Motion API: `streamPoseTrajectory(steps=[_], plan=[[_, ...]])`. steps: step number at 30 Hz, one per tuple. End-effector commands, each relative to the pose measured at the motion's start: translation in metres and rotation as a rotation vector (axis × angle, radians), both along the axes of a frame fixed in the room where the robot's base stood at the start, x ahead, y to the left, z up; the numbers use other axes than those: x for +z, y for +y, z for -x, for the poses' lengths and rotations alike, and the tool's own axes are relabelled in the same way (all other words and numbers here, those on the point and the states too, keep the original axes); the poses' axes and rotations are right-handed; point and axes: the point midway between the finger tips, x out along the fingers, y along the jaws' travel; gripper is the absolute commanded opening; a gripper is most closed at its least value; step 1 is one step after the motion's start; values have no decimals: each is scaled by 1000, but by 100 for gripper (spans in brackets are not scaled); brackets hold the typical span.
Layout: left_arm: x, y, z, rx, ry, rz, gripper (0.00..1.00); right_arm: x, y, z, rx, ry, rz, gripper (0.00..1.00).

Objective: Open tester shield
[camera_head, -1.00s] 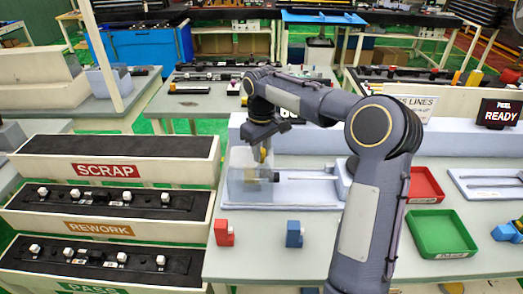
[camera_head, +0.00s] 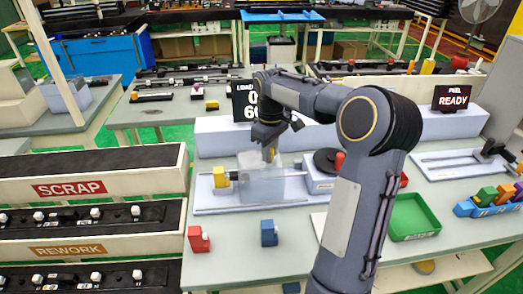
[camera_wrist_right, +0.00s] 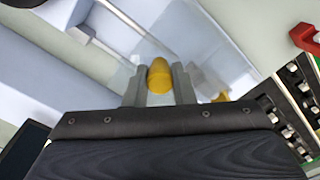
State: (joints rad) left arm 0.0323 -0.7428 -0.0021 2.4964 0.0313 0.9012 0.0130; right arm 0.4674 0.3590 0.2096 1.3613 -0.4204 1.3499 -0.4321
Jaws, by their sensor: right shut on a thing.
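The tester shield (camera_head: 262,187) is a clear box on the pale tester base (camera_head: 212,209). It sits around the middle of the tester's rail (camera_head: 295,174). My right gripper (camera_head: 269,153) is over the top of the shield and shut on its yellow knob (camera_wrist_right: 159,77), which shows between the two fingers in the right wrist view. My left gripper is not in view.
A red block (camera_head: 197,240) and a blue block (camera_head: 269,233) stand in front of the tester. A green tray (camera_head: 412,217) lies to the right. Bins marked SCRAP (camera_head: 70,188) and REWORK (camera_head: 75,250) are on the left. A screen (camera_head: 453,98) reads READY.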

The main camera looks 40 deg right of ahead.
Motion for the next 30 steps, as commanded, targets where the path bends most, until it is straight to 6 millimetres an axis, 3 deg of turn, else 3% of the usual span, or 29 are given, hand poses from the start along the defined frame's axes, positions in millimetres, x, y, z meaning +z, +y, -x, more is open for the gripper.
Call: streamPoseTrajectory(steps=[4,5,9,20,30], plan=[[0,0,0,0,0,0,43,1,0,-1,-1,-4,2,0],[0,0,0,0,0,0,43,1,0,-1,-1,-5,2,27],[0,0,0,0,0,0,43,1,0,-1,0,-3,1,45],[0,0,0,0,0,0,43,7,0,-1,0,-2,1,45],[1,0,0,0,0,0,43,62,0,-2,0,-6,3,45]])
